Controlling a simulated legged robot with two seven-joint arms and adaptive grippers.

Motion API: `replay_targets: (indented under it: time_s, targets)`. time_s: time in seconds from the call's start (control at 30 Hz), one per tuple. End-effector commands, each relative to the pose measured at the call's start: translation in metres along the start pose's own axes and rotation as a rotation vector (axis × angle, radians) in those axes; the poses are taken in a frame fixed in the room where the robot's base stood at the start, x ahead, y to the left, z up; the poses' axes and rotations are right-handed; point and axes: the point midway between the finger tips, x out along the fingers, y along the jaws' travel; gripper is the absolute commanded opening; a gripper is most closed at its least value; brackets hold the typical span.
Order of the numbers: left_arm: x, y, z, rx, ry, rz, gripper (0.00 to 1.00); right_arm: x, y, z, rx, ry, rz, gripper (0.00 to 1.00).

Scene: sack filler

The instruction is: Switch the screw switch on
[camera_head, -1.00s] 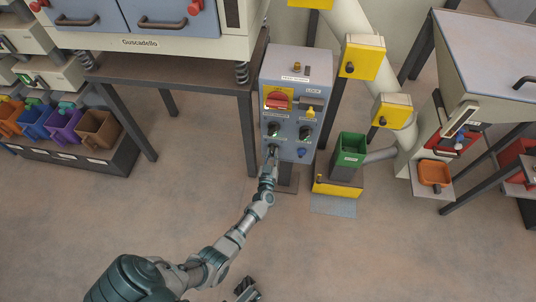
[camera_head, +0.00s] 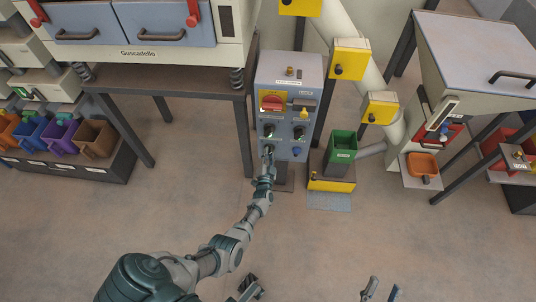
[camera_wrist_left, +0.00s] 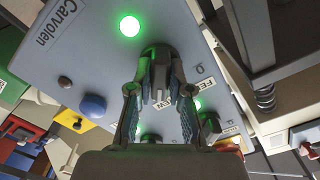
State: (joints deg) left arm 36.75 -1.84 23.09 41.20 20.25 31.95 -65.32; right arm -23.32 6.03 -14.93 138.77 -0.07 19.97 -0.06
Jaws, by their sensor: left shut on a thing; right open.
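The grey-blue control box (camera_head: 287,75) stands in the middle of the head view. My left gripper (camera_head: 268,151) is at the box's lower left. I cannot read which knob is the screw switch. A round green light (camera_wrist_left: 130,26) glows beyond the gripped knob. My right gripper (camera_head: 382,291) is open at the bottom edge.
A green bin (camera_head: 342,146) on a yellow base stands right of the box. Yellow boxes (camera_head: 349,59) hang along a pale pipe. A dark table (camera_head: 170,80) stands left. The floor in front is clear.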

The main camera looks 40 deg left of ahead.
Motion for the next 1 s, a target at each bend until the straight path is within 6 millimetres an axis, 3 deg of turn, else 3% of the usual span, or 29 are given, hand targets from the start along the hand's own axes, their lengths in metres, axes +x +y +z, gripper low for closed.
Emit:
replay_targets:
  time_s: [0.67, 0.7, 0.77, 1.0]
  targets:
    - [-0.0011, 0.0039, -0.0006, 0.063, 0.000, 0.008, 0.00, 0.0017, 0.0013, 0.0046, -0.002, -0.021, 0.001, 0.44]
    - [-0.0011, 0.0040, -0.0006, 0.063, 0.000, 0.008, 0.26, 0.0017, 0.0013, 0.0046, -0.002, -0.021, 0.001, 0.44]
    - [-0.0011, 0.0040, -0.0007, 0.062, 0.000, 0.008, 0.41, 0.0017, 0.0013, 0.0046, -0.002, -0.021, 0.001, 0.44]
    - [-0.0006, 0.0021, -0.0004, 0.061, 0.000, 0.004, 0.44, 0.0017, 0.0012, 0.0045, -0.002, -0.021, 0.001, 0.44]
